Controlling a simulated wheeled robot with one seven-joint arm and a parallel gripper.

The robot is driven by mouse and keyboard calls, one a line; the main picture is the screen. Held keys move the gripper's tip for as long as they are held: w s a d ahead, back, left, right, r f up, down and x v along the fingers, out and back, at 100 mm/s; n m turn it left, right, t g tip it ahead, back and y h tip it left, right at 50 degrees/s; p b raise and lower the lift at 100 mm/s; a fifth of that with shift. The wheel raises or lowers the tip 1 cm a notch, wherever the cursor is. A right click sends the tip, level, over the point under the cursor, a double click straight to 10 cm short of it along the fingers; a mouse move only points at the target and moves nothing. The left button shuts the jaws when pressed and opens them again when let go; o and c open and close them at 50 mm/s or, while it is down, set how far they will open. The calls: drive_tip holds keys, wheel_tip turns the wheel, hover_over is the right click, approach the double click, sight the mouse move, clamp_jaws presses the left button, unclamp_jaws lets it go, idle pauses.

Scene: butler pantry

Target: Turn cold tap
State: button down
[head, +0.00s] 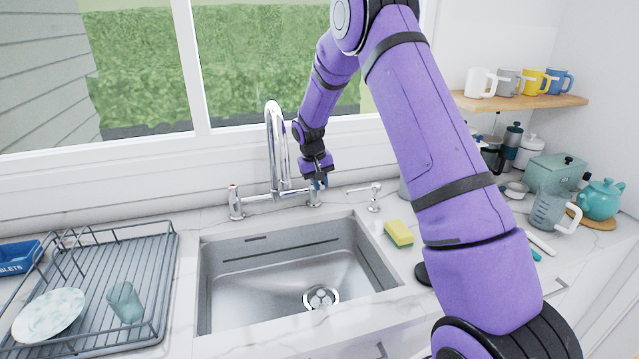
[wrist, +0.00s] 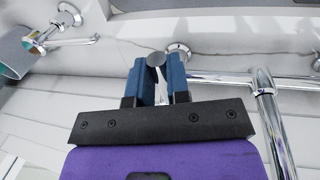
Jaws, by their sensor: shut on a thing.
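The mixer tap (head: 278,150) is chrome with a tall curved spout and stands behind the sink; its pipe also shows at the right of the wrist view (wrist: 272,120). The hot tap (head: 235,202), with a red mark, is at its left end. The cold tap (head: 314,198) is at its right end, partly hidden by my gripper (head: 318,182). In the wrist view my gripper's blue fingers (wrist: 160,80) are shut on the cold tap's handle (wrist: 157,59), whose round grey end shows between the fingertips. The chrome base shows just beyond the fingers.
A chrome dispenser (head: 373,196) stands right of the cold tap. A yellow-green sponge (head: 398,234) lies by the empty sink (head: 225,285). A dish rack (head: 160,270) is at left. A pitcher (head: 549,210) and teapot (head: 601,199) are at right. The window is behind the tap.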

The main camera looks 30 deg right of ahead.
drive_tip(key=d+n, duration=0.1)
drive_tip(key=n, duration=0.1)
drive_tip(key=d+n, duration=0.1)
drive_tip(key=n, duration=0.1)
drive_tip(key=shift+d+t, duration=0.25)
drive_tip(key=shift+t, duration=0.15)
drive_tip(key=c, duration=1.1)
unclamp_jaws()
wheel_tip(320, 180, up, 11)
drive_tip(key=a, duration=0.2)
drive_tip(key=shift+s+f, duration=0.15)
drive_tip(key=shift+s, duration=0.1)
